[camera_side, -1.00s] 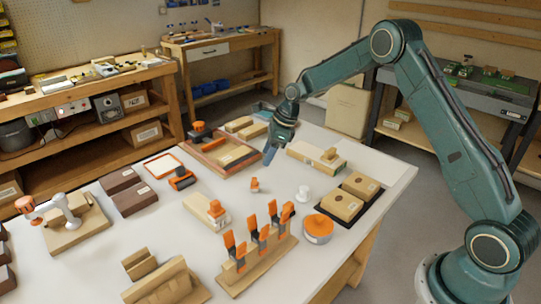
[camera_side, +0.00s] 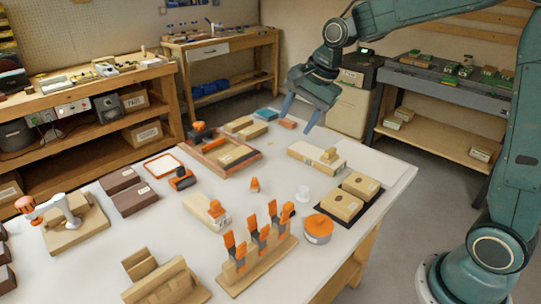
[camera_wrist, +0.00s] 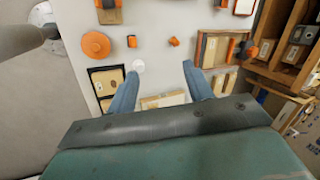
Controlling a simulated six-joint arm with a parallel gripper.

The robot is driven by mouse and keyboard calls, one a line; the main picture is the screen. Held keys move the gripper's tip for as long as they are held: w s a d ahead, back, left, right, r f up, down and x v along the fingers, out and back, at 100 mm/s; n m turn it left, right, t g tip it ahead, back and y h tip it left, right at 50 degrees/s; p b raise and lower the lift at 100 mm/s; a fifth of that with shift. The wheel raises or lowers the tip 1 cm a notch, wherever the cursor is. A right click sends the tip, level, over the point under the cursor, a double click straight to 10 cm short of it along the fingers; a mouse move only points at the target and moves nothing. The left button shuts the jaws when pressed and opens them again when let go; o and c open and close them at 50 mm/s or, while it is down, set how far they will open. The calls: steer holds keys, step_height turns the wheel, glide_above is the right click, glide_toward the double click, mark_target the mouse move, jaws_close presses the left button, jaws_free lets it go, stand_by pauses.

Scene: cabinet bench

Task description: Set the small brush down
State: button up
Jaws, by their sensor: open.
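My gripper (camera_side: 297,122) is open and raised at the far edge of the white table, with its two blue fingers spread. In the wrist view the fingers (camera_wrist: 160,70) stand apart with nothing held between them. A small orange-brown piece (camera_side: 288,123) lies at the far table edge, close to the fingertips in the side view; it may be the small brush, but I cannot tell for sure. A teal flat piece (camera_side: 266,114) lies to its left. The gripper body hides the lower part of the wrist view.
A long wooden block (camera_side: 310,160) lies on the table in front of the gripper. A wooden tray (camera_side: 259,155), a white knob (camera_side: 303,195) and a dark tray (camera_side: 375,205) are around it. A rack with orange-handled tools (camera_side: 240,282) stands nearer.

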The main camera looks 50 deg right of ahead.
steer(key=s+a+r+n, duration=0.1)
steer(key=s+n, duration=0.6)
steer(key=s, duration=0.6)
steer(key=s+r+n+t+h, duration=0.1)
steer(key=s+r+n, duration=0.1)
steer(key=s+n, duration=0.6)
steer(key=s, duration=0.4)
steer(key=shift+s+a+h, duration=0.3)
steer(key=shift+s+a, duration=0.05)
steer(key=shift+s, duration=0.05)
